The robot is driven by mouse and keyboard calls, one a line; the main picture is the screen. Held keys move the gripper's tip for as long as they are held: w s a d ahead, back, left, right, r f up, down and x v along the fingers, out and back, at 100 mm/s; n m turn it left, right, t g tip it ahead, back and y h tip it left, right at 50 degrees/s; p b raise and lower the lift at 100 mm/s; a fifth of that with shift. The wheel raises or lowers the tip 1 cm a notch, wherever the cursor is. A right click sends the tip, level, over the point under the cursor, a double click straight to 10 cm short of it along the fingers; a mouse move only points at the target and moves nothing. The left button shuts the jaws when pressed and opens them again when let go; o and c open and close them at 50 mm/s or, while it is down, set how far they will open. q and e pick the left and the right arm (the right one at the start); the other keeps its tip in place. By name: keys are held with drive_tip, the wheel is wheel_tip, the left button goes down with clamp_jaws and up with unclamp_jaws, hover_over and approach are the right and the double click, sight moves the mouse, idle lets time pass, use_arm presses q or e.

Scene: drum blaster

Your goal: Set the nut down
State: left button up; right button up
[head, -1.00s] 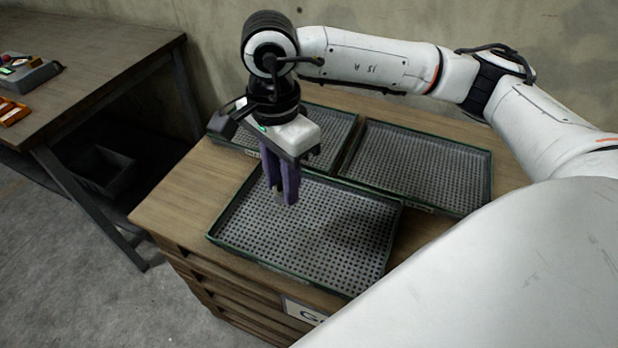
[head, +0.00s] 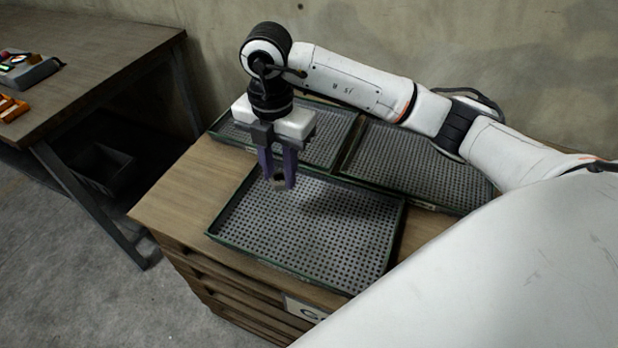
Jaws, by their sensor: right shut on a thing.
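My right gripper (head: 277,184) points down over the back left part of the front tray. Its purple fingers are shut on the nut (head: 277,181), a small dark grey piece that shows between the fingertips. The fingers hide much of the nut. It appears to be above the tray floor, but I cannot tell how high. The front tray (head: 300,232) has a green rim and a grey perforated floor, and it is empty. My left gripper is not in view.
Two similar empty trays stand behind, one at the back left (head: 335,135) and one at the back right (head: 425,165). All sit on a wooden drawer cabinet (head: 175,205). A separate table (head: 90,70) with orange and grey items stands at the left.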

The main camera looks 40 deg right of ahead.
sight(285, 214)
drive_tip(key=shift+d+f+m, duration=0.1)
drive_tip(key=shift+f+m, duration=0.2)
drive_tip(key=shift+m, duration=0.7)
wheel_tip(285, 214, down, 10)
drive_tip(key=shift+w+r, duration=0.1)
drive_tip(key=shift+f, duration=0.2)
drive_tip(key=o, duration=1.1)
wheel_tip(285, 214, up, 12)
drive_tip(key=shift+r, duration=0.2)
